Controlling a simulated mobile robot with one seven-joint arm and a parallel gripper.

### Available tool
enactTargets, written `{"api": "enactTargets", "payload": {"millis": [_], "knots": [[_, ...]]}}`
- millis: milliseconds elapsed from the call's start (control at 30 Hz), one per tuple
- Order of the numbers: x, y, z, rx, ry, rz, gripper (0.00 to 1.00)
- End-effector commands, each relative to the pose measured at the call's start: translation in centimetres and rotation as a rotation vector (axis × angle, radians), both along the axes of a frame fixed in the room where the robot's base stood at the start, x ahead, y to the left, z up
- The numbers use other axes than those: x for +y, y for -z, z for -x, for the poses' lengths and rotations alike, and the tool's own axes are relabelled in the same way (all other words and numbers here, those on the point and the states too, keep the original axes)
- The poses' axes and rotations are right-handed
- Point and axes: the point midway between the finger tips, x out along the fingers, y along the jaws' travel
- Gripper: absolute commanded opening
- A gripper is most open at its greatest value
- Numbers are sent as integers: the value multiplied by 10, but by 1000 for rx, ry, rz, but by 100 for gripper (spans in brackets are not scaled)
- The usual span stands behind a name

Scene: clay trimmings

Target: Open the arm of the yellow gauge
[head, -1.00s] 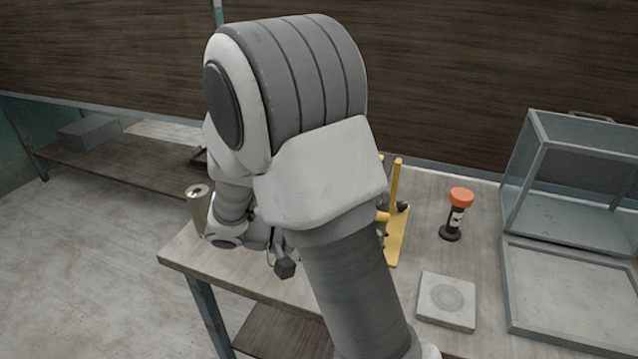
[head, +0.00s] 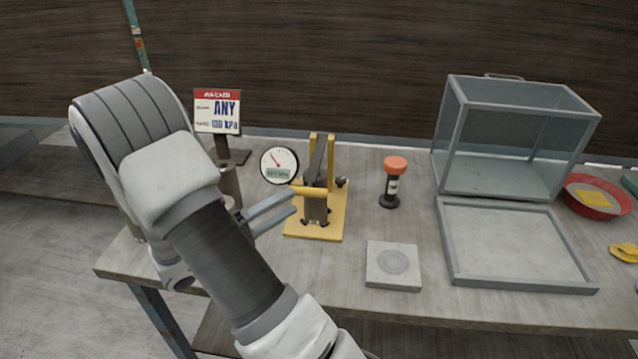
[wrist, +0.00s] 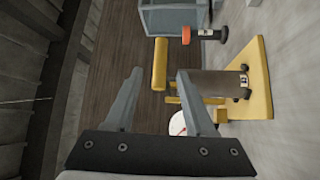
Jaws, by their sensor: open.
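The yellow gauge (head: 318,222) stands on the table with a yellow base, two yellow uprights and a dark middle body. A yellow bar (head: 308,191) sticks out to the left at its front; I take it for the arm's handle. A round white dial (head: 279,164) with a red needle sits at its back left. My gripper (head: 287,204) is open and empty, just left of the gauge. In the wrist view the yellow bar (wrist: 160,64) lies ahead of the gap between my fingertips (wrist: 160,75), apart from them as far as I can tell.
A sign (head: 217,111) reading "ANY" and "130 kPa" stands behind my arm. A glass case (head: 515,185), a grey tray (head: 575,288) and a red bowl (head: 606,208) lie further right.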

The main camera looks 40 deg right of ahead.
Motion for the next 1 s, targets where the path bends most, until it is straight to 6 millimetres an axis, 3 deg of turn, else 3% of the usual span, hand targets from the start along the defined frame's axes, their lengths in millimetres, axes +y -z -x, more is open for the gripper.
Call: {"api": "enactTargets", "payload": {"millis": [200,400,600,867,1000], "knots": [[-48,-8,5,0,5,1,55],[-78,-12,8,0,4,0,55],[-91,-13,9,1,1,0,55],[-92,-13,8,1,0,0,55],[-92,-13,8,1,0,0,31]]}}
